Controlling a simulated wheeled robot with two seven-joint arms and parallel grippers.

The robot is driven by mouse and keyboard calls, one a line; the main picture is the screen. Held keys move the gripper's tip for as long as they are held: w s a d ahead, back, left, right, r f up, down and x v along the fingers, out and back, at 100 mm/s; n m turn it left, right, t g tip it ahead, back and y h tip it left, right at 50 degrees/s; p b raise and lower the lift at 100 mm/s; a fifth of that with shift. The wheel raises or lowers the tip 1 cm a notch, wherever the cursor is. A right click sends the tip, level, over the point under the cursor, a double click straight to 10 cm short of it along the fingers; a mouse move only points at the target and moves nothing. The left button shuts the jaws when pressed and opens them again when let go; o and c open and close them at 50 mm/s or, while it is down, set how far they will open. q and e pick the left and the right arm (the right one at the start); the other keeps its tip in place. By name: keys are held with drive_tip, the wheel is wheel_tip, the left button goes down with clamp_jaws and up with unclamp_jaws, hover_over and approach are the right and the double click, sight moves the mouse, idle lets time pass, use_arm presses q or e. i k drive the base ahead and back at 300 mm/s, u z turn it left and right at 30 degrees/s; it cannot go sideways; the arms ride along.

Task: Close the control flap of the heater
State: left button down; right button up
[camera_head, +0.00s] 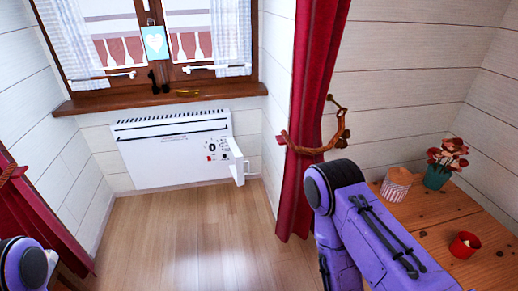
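The white heater (165,154) is mounted low on the wall under the window. Its control flap (237,161) stands open at the right end, swung out from the heater's front. The control panel beside the flap is exposed, with a dark round knob (212,146) and a small red switch (210,158). Purple links of my arms show at the lower left and lower right. Neither gripper shows, and nothing of mine touches the heater or the flap.
A wooden sill (165,98) juts out above the heater. A red curtain (300,120) hangs to its right, with another (38,215) at the left. A wooden table (440,220) at the right bears a striped cup (396,184), flowerpot (437,176) and red candle (464,245). The floor (190,235) before the heater is clear.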

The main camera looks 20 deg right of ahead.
sight(242, 160)
drive_tip(key=u, duration=0.6)
drive_tip(key=i, duration=1.3)
drive_tip(key=z, duration=1.6)
